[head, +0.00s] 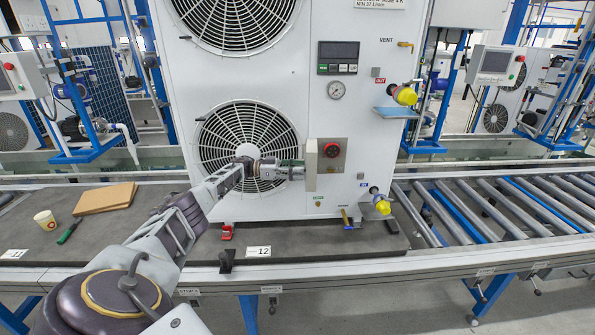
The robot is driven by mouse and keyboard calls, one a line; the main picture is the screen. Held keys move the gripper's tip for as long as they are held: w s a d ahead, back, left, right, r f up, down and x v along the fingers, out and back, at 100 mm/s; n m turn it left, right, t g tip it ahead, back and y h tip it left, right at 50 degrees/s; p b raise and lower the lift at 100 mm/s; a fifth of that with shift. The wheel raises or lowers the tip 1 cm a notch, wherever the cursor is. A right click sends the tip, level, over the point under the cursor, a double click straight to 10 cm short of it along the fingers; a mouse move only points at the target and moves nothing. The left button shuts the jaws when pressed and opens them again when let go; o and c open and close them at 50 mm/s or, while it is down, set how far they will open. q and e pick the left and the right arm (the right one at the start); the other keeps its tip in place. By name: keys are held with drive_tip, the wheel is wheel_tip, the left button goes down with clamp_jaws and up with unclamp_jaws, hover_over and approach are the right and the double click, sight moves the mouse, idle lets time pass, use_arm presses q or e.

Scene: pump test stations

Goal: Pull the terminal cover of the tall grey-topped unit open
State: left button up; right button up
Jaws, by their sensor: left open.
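The tall white unit (285,85) with two round fan grilles stands on a dark mat; its top is out of view. My left arm reaches in from the lower left across the lower fan grille. My left gripper (292,169) is open at the plate's left side; its fingertips are small here, and contact is unclear. My right gripper is out of view.
Yellow-capped valves (405,95) and (381,206) stick out at the unit's right. A cardboard piece (105,198), a paper cup (45,220) and a green-handled tool (69,231) lie on the mat at left. A roller conveyor (490,208) runs off to the right.

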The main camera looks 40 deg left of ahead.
use_arm(q)
drive_tip(key=v, duration=0.7)
drive_tip(key=shift+s+a, duration=0.15)
drive_tip(key=shift+a, duration=0.05)
idle(0.3)
idle(0.4)
